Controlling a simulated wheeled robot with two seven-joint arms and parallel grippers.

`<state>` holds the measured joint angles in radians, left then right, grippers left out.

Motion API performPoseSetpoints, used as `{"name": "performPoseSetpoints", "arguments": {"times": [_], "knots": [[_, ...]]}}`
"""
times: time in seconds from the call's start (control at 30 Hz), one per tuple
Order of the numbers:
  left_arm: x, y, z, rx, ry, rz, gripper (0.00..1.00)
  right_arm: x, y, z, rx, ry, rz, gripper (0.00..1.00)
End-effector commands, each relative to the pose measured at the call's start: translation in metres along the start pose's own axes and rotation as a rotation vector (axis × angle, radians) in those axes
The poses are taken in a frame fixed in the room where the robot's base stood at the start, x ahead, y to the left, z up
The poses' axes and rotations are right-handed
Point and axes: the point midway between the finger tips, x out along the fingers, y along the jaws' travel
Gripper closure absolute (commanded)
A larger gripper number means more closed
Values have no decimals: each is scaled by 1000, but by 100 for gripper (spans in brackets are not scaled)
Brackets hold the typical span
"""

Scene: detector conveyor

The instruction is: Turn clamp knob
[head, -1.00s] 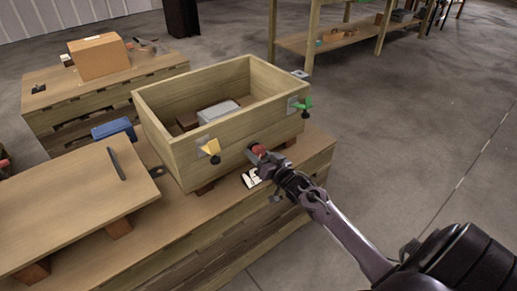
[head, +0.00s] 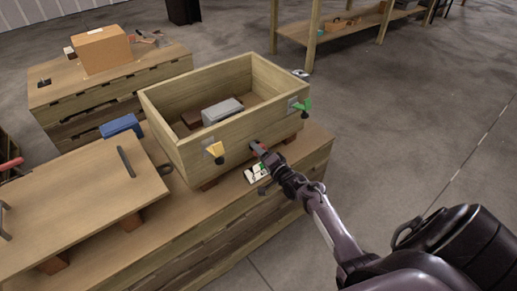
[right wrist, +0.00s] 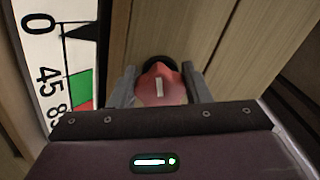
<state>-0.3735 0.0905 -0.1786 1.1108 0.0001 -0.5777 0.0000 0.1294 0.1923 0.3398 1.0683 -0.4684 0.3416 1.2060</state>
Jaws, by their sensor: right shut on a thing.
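A wooden box (head: 190,148) stands on the workbench, with a yellow knob (head: 215,149), a green knob (head: 302,105) and a red knob (right wrist: 160,86) on its near side. My right gripper (head: 260,149) is at the red knob, between the other two. In the right wrist view my gripper (right wrist: 158,92) has one finger on each side of the red knob and is shut on it. A white mark shows on the knob's face. A dial card (right wrist: 58,65) with 0, 45, a black pointer and green and red bands is beside it. My left gripper is out of view.
A grey block (head: 222,111) lies inside the box. A raised wooden board (head: 80,205) with a dark handle is at the left, and a blue block (head: 121,126) behind it. A cardboard box (head: 101,50) sits on the rear bench. The floor at right is clear.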

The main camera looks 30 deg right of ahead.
Motion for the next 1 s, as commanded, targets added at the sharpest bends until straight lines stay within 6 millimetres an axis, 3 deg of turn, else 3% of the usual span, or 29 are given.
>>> {"name": "performPoseSetpoints", "arguments": {"times": [0.3,0.9,0.93,1.0], "knots": [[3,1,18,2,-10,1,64,0,-2,0,140,1,0,80],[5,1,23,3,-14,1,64,0,-1,0,174,1,0,80],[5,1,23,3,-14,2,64,0,-1,0,174,1,0,53],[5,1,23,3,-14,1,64,0,-1,0,174,1,0,44]]}}
